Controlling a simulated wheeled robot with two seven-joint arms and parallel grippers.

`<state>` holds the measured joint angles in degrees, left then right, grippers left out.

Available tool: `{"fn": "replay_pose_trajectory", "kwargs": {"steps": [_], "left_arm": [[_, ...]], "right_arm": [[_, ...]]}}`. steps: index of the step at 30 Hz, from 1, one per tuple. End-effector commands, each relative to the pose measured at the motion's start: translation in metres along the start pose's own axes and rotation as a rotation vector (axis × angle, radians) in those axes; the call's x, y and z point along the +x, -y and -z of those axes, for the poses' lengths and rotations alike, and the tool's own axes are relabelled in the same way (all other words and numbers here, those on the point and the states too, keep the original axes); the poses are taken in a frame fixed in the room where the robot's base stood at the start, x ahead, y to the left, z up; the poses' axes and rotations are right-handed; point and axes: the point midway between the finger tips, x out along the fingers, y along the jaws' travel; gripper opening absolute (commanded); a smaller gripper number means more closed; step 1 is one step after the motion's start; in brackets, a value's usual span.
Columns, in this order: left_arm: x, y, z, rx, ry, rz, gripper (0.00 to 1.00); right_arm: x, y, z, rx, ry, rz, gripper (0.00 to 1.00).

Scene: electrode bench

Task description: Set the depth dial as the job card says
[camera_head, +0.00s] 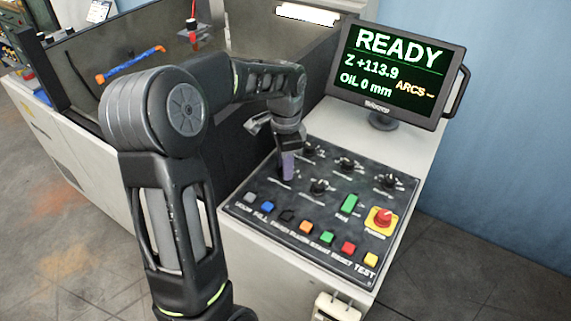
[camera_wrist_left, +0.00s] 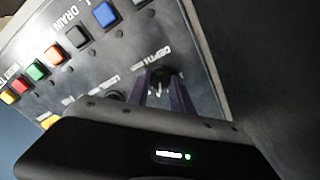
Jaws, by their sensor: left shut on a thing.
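My left gripper (camera_head: 287,172) reaches down to the back-left part of the dark control panel (camera_head: 243,208). In the left wrist view its two purple fingers stand on either side of the depth dial (camera_wrist_left: 159,80), a dark knob with a light pointer mark, and are shut on it. The label beside the dial seems to begin with "DEPTH"; the scale is too blurred to read. In the head view the fingers hide most of this dial. A white sheet (camera_head: 98,11) at the far top left may be a card; its text is unreadable. My right gripper is out of view.
The monitor (camera_head: 398,75) reads READY, Z +113.9, OIL 0 mm. Several other knobs (camera_head: 319,187) sit close to the gripper. A row of coloured buttons (camera_head: 306,227) lines the front; a red emergency button (camera_head: 382,217) stands at right. The machine tank (camera_head: 75,70) is behind my arm.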

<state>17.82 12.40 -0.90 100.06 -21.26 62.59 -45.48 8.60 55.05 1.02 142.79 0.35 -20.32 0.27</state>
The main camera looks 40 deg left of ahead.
Motion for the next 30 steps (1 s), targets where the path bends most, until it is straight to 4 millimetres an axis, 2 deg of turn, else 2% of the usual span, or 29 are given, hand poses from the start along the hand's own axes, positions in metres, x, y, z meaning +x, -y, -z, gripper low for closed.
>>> {"fn": "replay_pose_trajectory", "kwargs": {"steps": [17,18,25,30], "left_arm": [[-0.0011,0.0009,0.0008,0.049,-0.003,0.004,0.0],[-0.0011,0.0009,0.0008,0.049,-0.003,0.003,0.28],[-0.0006,0.0005,0.0005,0.049,-0.002,0.002,0.47],[-0.0003,0.0002,0.0003,0.049,-0.001,0.001,0.48]], "right_arm": [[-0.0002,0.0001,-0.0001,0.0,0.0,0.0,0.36],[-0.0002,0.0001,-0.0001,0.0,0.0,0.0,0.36],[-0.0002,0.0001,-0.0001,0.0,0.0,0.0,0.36],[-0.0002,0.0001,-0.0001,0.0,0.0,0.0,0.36]]}}
